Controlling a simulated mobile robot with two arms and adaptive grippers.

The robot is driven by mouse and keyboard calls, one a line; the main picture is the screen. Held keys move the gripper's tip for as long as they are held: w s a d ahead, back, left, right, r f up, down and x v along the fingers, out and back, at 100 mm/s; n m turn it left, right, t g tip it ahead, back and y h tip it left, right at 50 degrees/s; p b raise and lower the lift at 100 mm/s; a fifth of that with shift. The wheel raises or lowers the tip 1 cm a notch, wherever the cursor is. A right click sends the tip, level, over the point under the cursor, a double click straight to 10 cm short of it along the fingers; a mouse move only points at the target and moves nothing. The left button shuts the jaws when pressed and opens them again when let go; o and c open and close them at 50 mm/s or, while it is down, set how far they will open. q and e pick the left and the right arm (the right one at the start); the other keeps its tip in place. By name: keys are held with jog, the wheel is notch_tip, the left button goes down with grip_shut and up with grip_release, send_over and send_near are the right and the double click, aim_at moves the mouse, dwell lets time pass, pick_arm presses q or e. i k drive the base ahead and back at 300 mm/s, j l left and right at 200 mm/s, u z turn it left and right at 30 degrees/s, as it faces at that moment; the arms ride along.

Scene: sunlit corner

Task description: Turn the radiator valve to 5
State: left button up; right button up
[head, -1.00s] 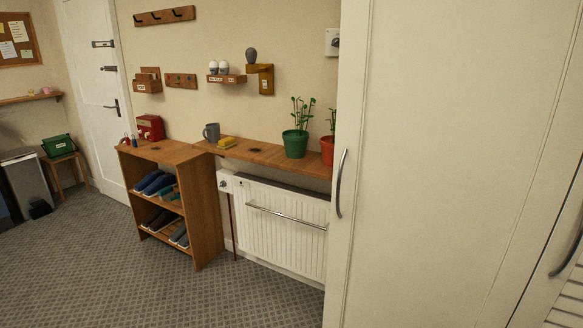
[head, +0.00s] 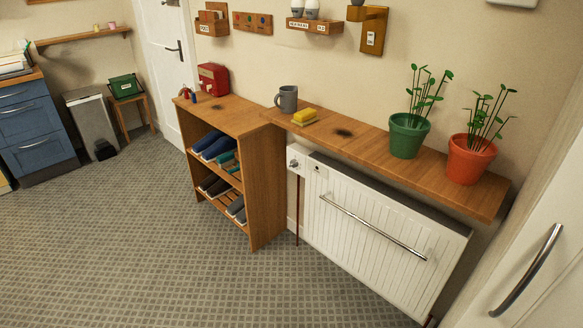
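The white radiator (head: 350,246) hangs on the wall under a wooden shelf, with a chrome rail across its front. Its valve (head: 294,164) is a small pale knob at the radiator's upper left end, beside the shoe rack. A thin dark pipe runs down below it. The valve's setting is too small to read. Neither of my grippers is in the head view.
The wooden shelf (head: 369,155) above the radiator holds a grey mug (head: 287,98), a yellow sponge (head: 304,115), a green pot (head: 407,137) and a red pot (head: 469,160). A shoe rack (head: 265,180) stands left of the valve. A white cupboard (head: 543,250) stands right. The carpet in front is clear.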

aim_at(294, 163)
jog(key=i+j+z, duration=0.1)
jog(key=i+j, duration=0.15)
jog(key=i+j+z, duration=0.1)
jog(key=i+j, duration=0.15)
jog(key=j, duration=0.2)
jog(key=i+j+z, duration=0.1)
jog(key=j, duration=0.3)
jog(key=i, duration=0.15)
